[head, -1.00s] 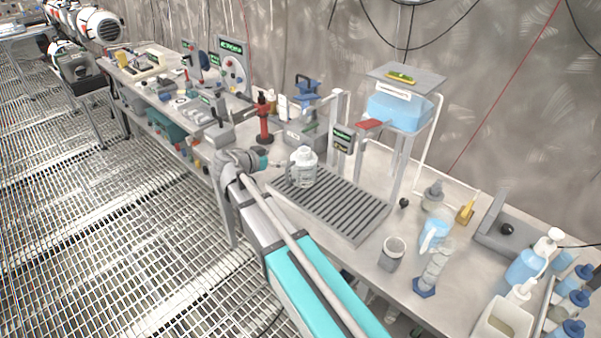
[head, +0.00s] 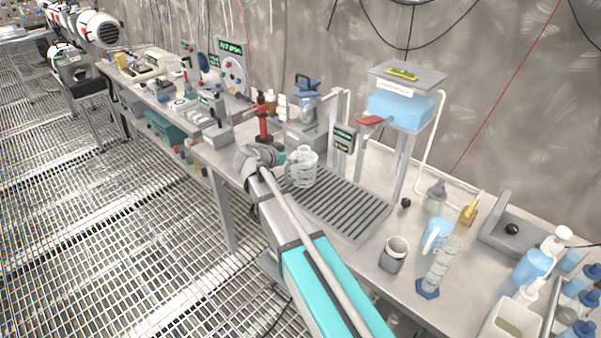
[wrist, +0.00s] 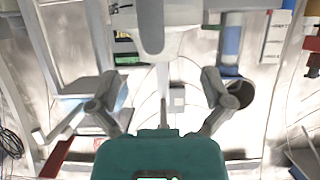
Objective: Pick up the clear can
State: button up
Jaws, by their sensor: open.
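The clear can (head: 301,169) is a whitish see-through vessel standing upright at the back left end of a grey slatted rack on the bench. My gripper (head: 283,158) is just left of it in the head view, at about its upper part; the fingertips are hard to make out there. In the wrist view my gripper (wrist: 160,84) has its two grey fingers wide apart with nothing clasped between them. A pale rounded body (wrist: 163,28), probably the can, shows at the top middle beyond the fingers. I cannot tell whether it touches them.
The slatted rack (head: 345,214) has free room in front of the can. A red stand (head: 263,122) is behind my gripper. A small display post (head: 343,138) and a raised blue tank (head: 400,110) stand behind the rack. A grey cup (head: 393,257) and bottles are at right.

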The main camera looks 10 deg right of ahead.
aim_at(299, 153)
jog(key=shift+w+d+f, duration=0.1)
jog(key=shift+w+d, duration=0.05)
jog(key=shift+d, duration=0.05)
dwell(0.3)
jog(key=shift+b+x, duration=1.05)
jog(key=shift+x, duration=1.6)
jog(key=c, duration=1.2)
jog(key=shift+c, duration=0.2)
